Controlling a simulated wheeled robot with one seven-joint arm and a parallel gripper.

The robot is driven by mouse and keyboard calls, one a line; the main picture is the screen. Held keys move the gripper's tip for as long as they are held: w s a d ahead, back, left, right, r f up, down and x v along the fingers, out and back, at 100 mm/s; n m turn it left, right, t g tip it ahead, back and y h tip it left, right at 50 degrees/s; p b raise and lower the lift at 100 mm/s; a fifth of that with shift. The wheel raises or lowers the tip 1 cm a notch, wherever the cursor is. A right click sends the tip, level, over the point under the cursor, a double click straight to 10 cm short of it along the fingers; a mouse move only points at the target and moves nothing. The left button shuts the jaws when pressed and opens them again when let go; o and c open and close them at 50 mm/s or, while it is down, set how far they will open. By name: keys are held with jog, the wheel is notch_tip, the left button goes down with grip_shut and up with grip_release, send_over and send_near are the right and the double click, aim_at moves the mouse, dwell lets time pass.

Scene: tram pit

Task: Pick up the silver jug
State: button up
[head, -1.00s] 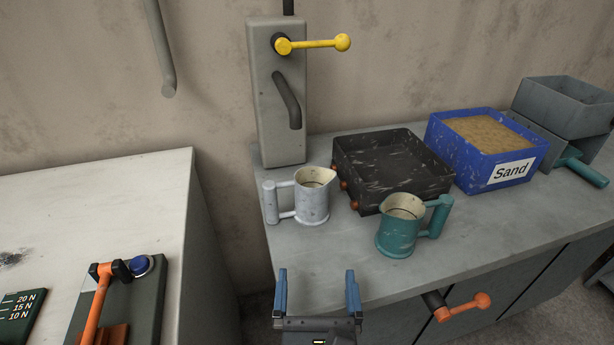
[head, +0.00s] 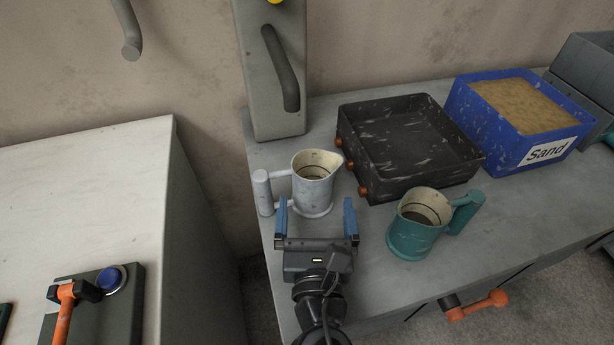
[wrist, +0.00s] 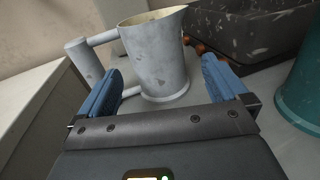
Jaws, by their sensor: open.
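The silver jug (head: 314,182) stands upright on the grey bench top, its handle to the left and its spout to the right. My gripper (head: 317,207) is open in front of the jug, with its blue fingers spread toward the lower part of the body. In the wrist view the jug (wrist: 158,60) stands ahead, between and just beyond the two fingertips of my gripper (wrist: 160,82). The left finger lies near the handle. I cannot tell whether either finger touches the jug. The far side of the jug is hidden.
A teal jug (head: 415,237) stands to the right of my gripper. A black tray (head: 425,180) with orange knobs is behind, and a blue sand box (head: 490,135) is further right. A grey lever housing (head: 271,95) rises behind the silver jug. A gap separates the left cabinet (head: 95,205).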

aim_at(296, 193)
jog(key=w, duration=0.4)
jog(key=w+p, duration=0.1)
jog(key=w, duration=0.1)
jog(key=shift+w+a+r, duration=0.2)
jog(key=shift+w+a, duration=0.05)
jog(key=shift+w, duration=0.15)
jog(key=c, duration=1.1)
notch_tip(296, 193, up, 9)
jog(key=shift+r+p, duration=0.2)
jog(key=shift+p, duration=1)
jog(key=a+f+b, duration=0.1)
jog(key=b, duration=0.1)
jog(key=s+a+f+b, duration=0.1)
jog(key=a+b, duration=0.1)
notch_tip(296, 193, down, 6)
jog(key=b, duration=0.8)
jog(key=shift+f, duration=0.1)
jog(key=shift+f, duration=0.55)
